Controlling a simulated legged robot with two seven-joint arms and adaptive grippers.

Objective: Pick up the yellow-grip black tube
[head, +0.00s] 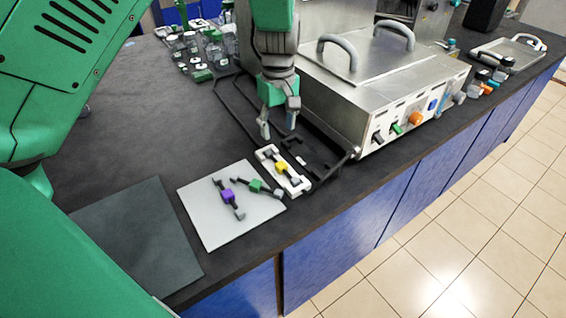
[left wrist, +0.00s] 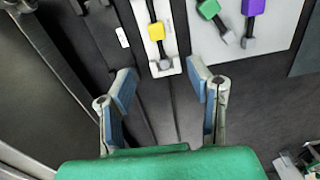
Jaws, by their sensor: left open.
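The yellow-grip black tube (head: 281,166) lies in a narrow white holder (head: 296,184) near the bench's front edge. In the left wrist view its yellow grip (left wrist: 156,31) shows near the top, with black tube on both sides of it. My left gripper (head: 278,130) points down, open and empty, behind the holder in the head view. In the left wrist view its two blue-padded fingers (left wrist: 165,82) are spread apart, with the tube beyond the fingertips and not between them. My right gripper is not in view.
A light grey mat (head: 205,222) beside the holder carries a purple-grip tube (head: 228,196) and a green-grip tube (head: 256,186). A steel bioreactor unit (head: 390,85) with handles stands to the right. Bottles (head: 190,45) stand at the back. A dark mat (head: 135,235) lies at the left.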

